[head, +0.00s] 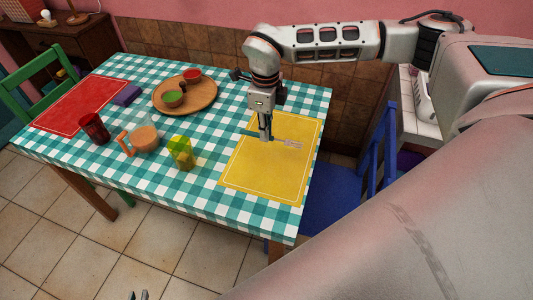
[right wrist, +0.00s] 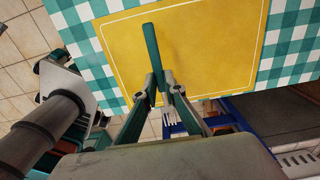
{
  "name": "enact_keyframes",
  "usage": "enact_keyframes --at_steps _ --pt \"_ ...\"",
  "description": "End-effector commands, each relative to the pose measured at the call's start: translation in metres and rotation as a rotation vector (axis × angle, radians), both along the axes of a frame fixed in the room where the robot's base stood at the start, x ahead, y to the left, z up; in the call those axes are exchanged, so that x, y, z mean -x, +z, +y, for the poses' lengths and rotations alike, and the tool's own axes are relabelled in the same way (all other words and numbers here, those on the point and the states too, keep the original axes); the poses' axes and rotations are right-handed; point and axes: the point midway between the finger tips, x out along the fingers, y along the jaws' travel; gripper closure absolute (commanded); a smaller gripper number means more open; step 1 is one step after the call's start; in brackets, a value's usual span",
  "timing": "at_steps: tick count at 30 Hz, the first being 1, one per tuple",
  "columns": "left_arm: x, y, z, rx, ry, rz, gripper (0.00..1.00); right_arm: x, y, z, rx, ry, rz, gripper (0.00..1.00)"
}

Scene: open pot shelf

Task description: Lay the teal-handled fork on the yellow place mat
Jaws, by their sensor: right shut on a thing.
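The teal-handled fork (right wrist: 151,52) is between the fingertips of my right gripper (right wrist: 160,86), which is shut on it. Its teal handle points away over the mat in the right wrist view, and its pale tines point back toward the wrist. In the head view my right gripper (head: 265,138) points down over the yellow place mat (head: 262,178), with the fork's silver head (head: 292,143) to its right. The fork is over the mat, very low; I cannot tell whether it touches. Only the tips of my left gripper (head: 138,296) show at the bottom edge, apart and empty.
On the checkered table (head: 215,110) stand a yellow-green cup (head: 181,153), an orange-handled mug (head: 143,140), a dark red cup (head: 94,129) and a wooden tray (head: 205,101) with bowls. A red mat (head: 80,105) lies left. A blue chair (head: 335,198) stands right.

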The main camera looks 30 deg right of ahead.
Motion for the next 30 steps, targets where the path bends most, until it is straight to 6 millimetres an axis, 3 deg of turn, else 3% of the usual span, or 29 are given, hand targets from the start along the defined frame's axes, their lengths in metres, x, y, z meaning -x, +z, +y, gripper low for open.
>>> enact_keyframes --at_steps 3,7,16,23,30 --pt "0.0 0.001 0.0 0.001 0.0 -0.002 0.84 0.001 -0.03 0.0 0.0 0.0 0.004 1.0" --pt "-0.001 0.002 0.0 0.001 0.0 -0.004 0.84 0.001 -0.052 0.0 0.001 0.0 0.002 1.0" --pt "-0.001 0.003 0.0 0.002 0.001 -0.005 0.84 0.0 -0.074 0.0 0.001 0.0 0.001 1.0" --pt "-0.001 0.002 0.0 0.002 0.0 -0.005 0.84 0.0 -0.105 0.0 0.001 0.002 0.001 1.0" --pt "0.0 0.001 0.0 0.002 0.0 -0.003 0.84 0.0 -0.107 0.0 0.001 0.001 -0.001 1.0"
